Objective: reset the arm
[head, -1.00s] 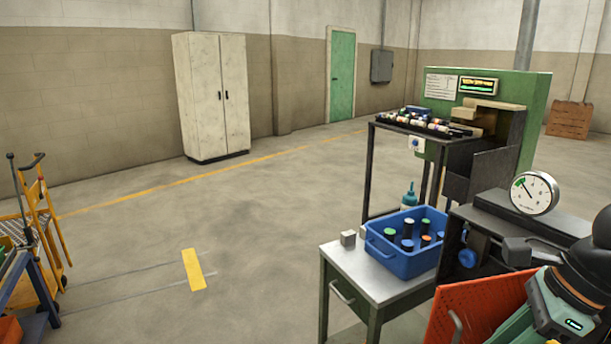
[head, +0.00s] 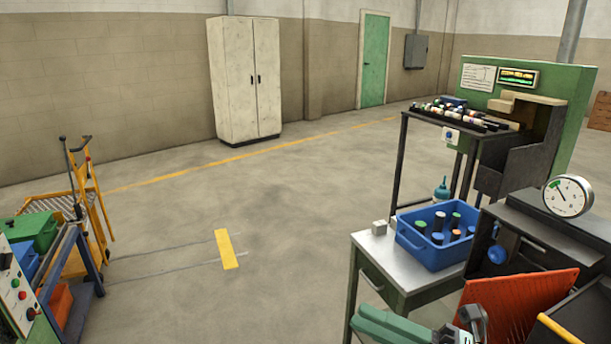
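The gripper is small and partly cut off by the bottom edge. I cannot make out whether its fingers are apart, and I see nothing clearly held in it. It appears in front of the orange-red panel (head: 520,298) and below the small metal-topped table (head: 385,257).
A blue crate (head: 428,254) with several capped cylinders stands on the small table, beside a small grey block (head: 379,227). A dial gauge (head: 568,196) tops the dark machine at right. A yellow cart (head: 92,205) stands at left. The middle floor is clear.

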